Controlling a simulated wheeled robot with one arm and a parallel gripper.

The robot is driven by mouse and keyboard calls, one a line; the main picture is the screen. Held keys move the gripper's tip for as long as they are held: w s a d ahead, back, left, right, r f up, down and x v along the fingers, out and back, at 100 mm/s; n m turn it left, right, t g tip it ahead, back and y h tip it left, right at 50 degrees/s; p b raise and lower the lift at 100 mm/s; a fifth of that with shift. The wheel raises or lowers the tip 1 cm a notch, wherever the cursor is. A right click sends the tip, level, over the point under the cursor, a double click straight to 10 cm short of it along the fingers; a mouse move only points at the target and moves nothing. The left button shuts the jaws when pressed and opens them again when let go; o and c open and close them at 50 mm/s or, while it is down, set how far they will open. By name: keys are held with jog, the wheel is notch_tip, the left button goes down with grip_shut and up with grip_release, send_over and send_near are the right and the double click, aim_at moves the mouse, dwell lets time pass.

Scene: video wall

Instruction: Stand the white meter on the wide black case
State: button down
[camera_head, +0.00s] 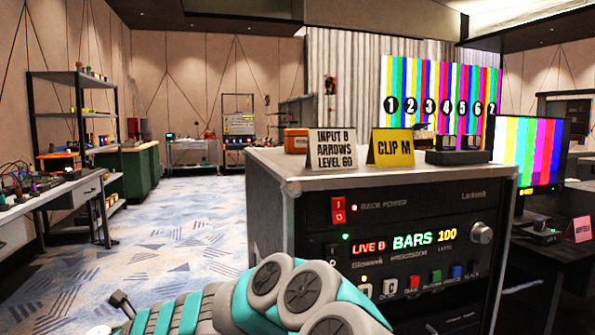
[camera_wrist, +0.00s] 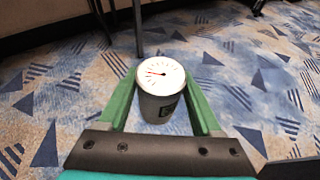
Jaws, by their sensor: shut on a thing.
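The white meter (camera_wrist: 159,78) shows in the wrist view as a round dial with a red needle on top of a pale cylindrical body with a dark label. My gripper (camera_wrist: 161,88) has its green fingers on both sides of the meter and is shut on it. The meter is held over the patterned carpet. In the head view my teal and grey arm covers the bottom middle, and the gripper and meter are out of sight. A low black case (camera_head: 457,157) sits at the right on top of the rack; I cannot tell if it is the wide one.
The equipment rack (camera_head: 262,205) stands close in front, with an orange box (camera_head: 296,141), a white sign (camera_head: 332,149) and a yellow sign (camera_head: 391,147) on top. A dark desk with a colour-bar monitor (camera_head: 528,152) is at right. Open carpet (camera_head: 185,215) lies left of the rack.

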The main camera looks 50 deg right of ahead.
jog(key=shift+w+d+r, duration=0.1)
jog(key=shift+w+d, duration=0.05)
jog(key=shift+w+d+t+h, duration=0.3)
jog(key=shift+w+d+h, duration=0.1)
jog(key=shift+d, duration=0.15)
jog(key=s+d+r+m+g+h, duration=0.2)
jog(key=s+d+r+m+h, duration=0.3)
jog(key=r, duration=1)
jog(key=s+d+r+m+g+h, duration=0.2)
jog(key=s+d+r+m+h, duration=0.3)
jog(key=d+r, duration=0.7)
jog(key=s+d+r+m+g+h, duration=0.1)
jog(key=s+d+r+m+h, duration=0.4)
jog(key=r, duration=1.5)
jog(key=d, duration=0.4)
jog(key=shift+s+d+r+g, duration=0.2)
jog(key=shift+s+d+g, duration=0.05)
jog(key=shift+s+g, duration=0.15)
